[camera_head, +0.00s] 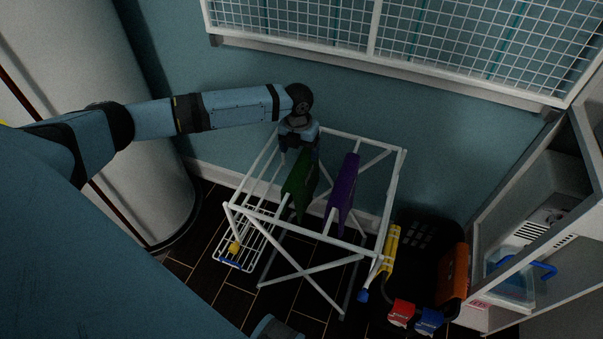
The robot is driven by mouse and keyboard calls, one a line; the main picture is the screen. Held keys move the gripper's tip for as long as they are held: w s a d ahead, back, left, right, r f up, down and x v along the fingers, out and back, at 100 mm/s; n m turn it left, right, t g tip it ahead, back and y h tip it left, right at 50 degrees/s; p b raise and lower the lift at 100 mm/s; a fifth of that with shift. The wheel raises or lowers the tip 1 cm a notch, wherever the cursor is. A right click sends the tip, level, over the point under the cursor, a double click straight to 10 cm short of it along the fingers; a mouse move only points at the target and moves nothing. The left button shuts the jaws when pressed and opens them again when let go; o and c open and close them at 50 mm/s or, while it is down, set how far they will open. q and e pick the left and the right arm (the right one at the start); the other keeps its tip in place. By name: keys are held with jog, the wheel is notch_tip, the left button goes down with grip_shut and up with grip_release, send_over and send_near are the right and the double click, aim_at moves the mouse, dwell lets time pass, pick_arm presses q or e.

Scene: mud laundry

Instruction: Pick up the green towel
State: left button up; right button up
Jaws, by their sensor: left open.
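The green towel (300,179) hangs over a bar of the white drying rack (283,222). A purple towel (343,189) hangs on the rack to its right. My left gripper (298,150) points down at the far, upper end of the green towel. It is open, with its fingers close to the towel's top; whether they touch it or straddle it I cannot tell. My right gripper is not visible; only a blue part of mine shows at the bottom edge.
A black basket (428,245) stands right of the rack, with red and blue boxes (402,312) near its front. A yellow and blue item (388,255) is beside it. Grey shelving is at the right, a white cylinder (150,150) at the left, a white wall grid (420,35) above.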

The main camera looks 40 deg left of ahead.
aim_at(300, 166)
pick_arm(q)
notch_tip(300, 166, down, 9)
jog(key=shift+f+b, duration=0.1)
jog(key=shift+b, duration=0.8)
jog(key=c, duration=1.4)
jog(key=shift+r, duration=0.25)
